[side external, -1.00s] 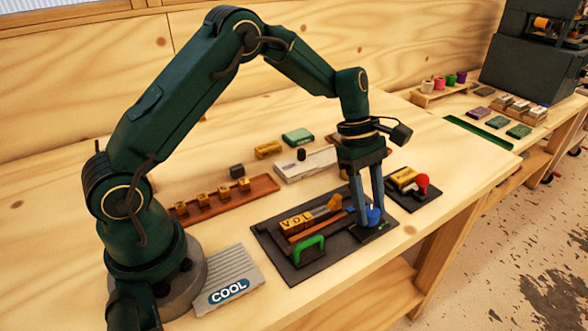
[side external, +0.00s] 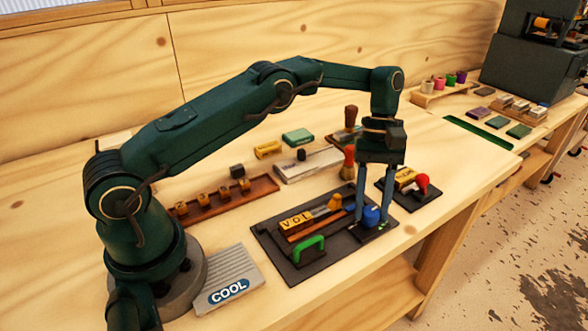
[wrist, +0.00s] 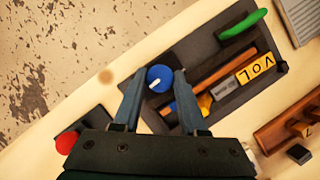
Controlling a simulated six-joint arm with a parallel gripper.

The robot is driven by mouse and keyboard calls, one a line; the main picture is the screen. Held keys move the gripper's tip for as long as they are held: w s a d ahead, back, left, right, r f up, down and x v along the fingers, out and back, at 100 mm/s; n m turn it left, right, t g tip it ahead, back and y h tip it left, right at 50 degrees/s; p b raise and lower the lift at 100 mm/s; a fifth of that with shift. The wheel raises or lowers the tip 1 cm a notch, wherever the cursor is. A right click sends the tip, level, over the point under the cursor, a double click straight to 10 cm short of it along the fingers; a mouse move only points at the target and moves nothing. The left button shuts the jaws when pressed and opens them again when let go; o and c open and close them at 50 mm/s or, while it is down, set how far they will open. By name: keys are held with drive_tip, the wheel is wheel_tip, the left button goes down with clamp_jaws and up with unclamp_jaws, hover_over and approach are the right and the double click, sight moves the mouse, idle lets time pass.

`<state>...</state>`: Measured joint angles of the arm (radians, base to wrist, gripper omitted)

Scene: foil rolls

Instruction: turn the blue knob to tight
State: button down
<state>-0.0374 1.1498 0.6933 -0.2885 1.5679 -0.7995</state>
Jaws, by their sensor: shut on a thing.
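The blue knob (side external: 371,215) stands on the right end of a dark plate (side external: 290,272). In the wrist view the blue knob (wrist: 160,76) shows a white pointer mark on its lower left. My gripper (side external: 372,228) reaches straight down with one finger on each side of the knob and is shut on it. In the wrist view my gripper (wrist: 157,76) has its fingertips at the knob's left and right sides. I cannot read any tight marking near the knob.
The same plate carries a green handle (side external: 309,246) and yellow letter blocks (side external: 296,222) reading VOL. A small plate with a red knob (side external: 422,180) lies behind to the right. A wooden tray (side external: 222,202) with several blocks lies left. The table's front edge is close.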

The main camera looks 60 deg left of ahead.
idle(0.4)
drive_tip(key=shift+c, duration=2.2)
unclamp_jaws()
